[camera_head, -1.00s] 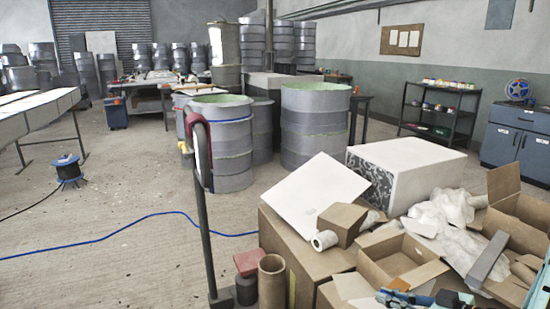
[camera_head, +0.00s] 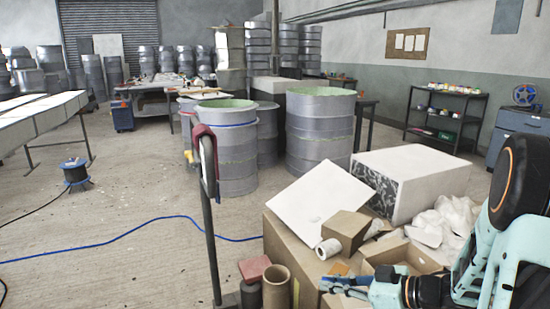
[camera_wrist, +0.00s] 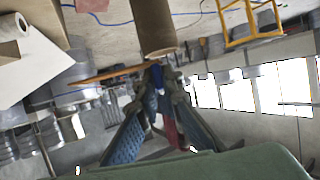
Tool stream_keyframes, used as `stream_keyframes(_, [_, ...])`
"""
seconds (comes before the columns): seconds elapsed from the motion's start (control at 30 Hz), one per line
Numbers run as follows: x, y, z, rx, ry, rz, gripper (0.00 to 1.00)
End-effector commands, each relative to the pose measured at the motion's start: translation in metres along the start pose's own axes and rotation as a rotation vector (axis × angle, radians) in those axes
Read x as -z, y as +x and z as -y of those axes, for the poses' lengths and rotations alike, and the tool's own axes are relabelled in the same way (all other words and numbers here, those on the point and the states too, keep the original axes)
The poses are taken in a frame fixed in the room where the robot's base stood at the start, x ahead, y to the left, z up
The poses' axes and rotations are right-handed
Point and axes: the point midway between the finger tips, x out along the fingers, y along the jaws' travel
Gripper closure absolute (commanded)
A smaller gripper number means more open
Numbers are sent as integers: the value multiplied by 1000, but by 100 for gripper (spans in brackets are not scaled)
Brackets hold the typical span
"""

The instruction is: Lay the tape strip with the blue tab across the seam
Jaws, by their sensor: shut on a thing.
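My gripper (camera_wrist: 155,88) is shut, with a small blue piece (camera_wrist: 156,76) between its fingertips in the wrist view. A thin tan-orange strip (camera_wrist: 105,75) reaches left from the fingertips; with the blue piece it looks like the tape strip with the blue tab, seen nearly edge-on. In the head view my gripper (camera_head: 335,284) is low over the box pile, with an orange patch (camera_head: 341,269) beside its tips. Large grey ringed moulds (camera_head: 320,130) and (camera_head: 225,145) stand on the floor behind the pile. I cannot make out which line is the seam.
Cardboard boxes (camera_head: 290,235), a white panel (camera_head: 318,205), a white roll (camera_head: 327,249) and a white block (camera_head: 415,175) crowd the area by my arm. A dark post (camera_head: 208,230) stands left of them. A blue cable (camera_head: 120,235) crosses open floor.

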Motion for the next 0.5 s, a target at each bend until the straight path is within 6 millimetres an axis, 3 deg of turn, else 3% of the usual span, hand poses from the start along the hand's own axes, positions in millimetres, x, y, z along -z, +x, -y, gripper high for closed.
stream_keyframes(0.03, [18, -8, 0, 0, 1, 0, 100])
stream_keyframes(0.5, [90, -37, -1, -1, 1, -1, 100])
